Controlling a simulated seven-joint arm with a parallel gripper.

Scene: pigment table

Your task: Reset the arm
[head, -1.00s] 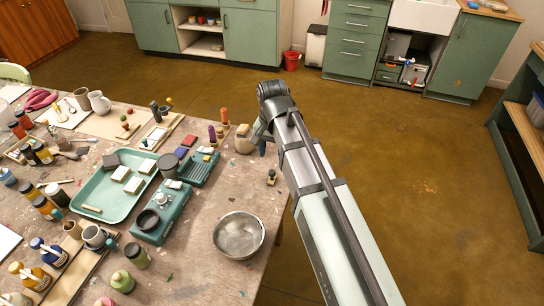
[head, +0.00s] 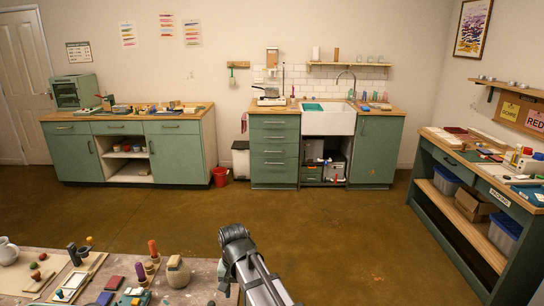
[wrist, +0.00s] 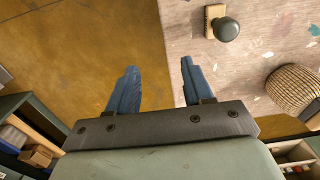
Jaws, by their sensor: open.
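My gripper shows in the wrist view (wrist: 158,88) with its two blue fingers apart and nothing between them. It hangs by the edge of the pigment table (wrist: 190,45), one finger over the tabletop and the other over the brown floor. In the head view my arm rises at the bottom middle, and its bend hides most of the gripper. The pigment table's far edge (head: 60,250) shows at the bottom left of the head view.
A dark round knob on a wooden base (wrist: 228,28) and a woven-looking rounded pot (wrist: 295,90) stand on the table near the gripper. Green cabinets (head: 130,150), a white sink (head: 328,120) and a side bench (head: 460,200) line the room.

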